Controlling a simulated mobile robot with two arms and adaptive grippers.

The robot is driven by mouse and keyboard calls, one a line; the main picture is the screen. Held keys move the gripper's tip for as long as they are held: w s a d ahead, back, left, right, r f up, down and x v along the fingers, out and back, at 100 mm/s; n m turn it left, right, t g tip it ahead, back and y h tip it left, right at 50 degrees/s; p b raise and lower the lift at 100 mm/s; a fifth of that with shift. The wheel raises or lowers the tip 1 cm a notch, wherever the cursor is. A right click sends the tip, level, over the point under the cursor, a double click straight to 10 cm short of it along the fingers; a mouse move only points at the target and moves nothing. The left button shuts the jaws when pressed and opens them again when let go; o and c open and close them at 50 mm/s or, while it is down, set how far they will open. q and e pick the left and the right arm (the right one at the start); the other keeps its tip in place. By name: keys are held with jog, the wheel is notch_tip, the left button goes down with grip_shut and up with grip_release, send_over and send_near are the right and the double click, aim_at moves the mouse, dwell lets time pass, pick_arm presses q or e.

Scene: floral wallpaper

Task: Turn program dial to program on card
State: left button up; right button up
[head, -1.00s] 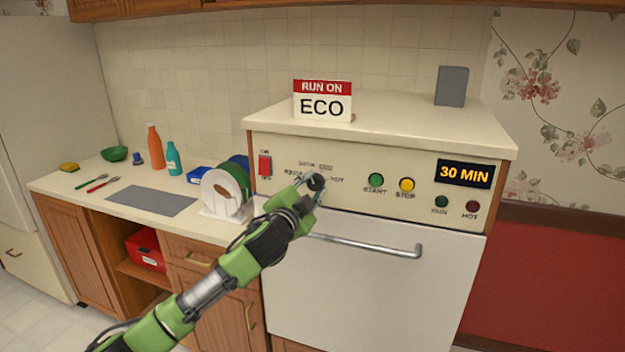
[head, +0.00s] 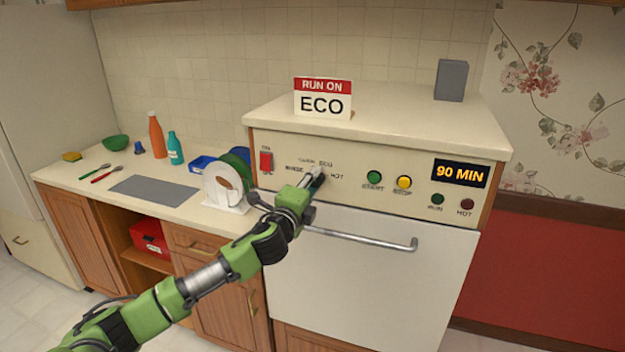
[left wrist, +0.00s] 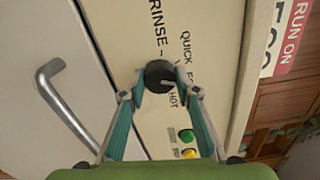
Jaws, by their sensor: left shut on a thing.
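The card (head: 323,98) stands on top of the dishwasher and reads RUN ON ECO. The black program dial (left wrist: 160,74) is on the dishwasher's front panel, with RINSE, QUICK, ECO and HOT labels around it. In the head view the dial (head: 320,181) is partly covered by my gripper. My left gripper (head: 313,178) is shut on the dial; in the left wrist view its fingertips (left wrist: 160,88) hold it from both sides. The light mark on the dial faces the ECO and HOT side; its exact setting is hard to read. The display (head: 460,173) reads 90 MIN. My right gripper is out of view.
A red switch (head: 266,161) is left of the dial; green START (head: 374,177) and yellow STOP (head: 404,182) buttons are to its right. The door handle (head: 360,239) sticks out below. A plate rack (head: 226,205) stands on the counter at the left.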

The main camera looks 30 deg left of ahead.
pick_arm(q)
jog(key=shift+m, duration=0.3)
jog(key=o, duration=1.1)
jog(key=shift+v, duration=6)
jog(key=shift+f, duration=0.1)
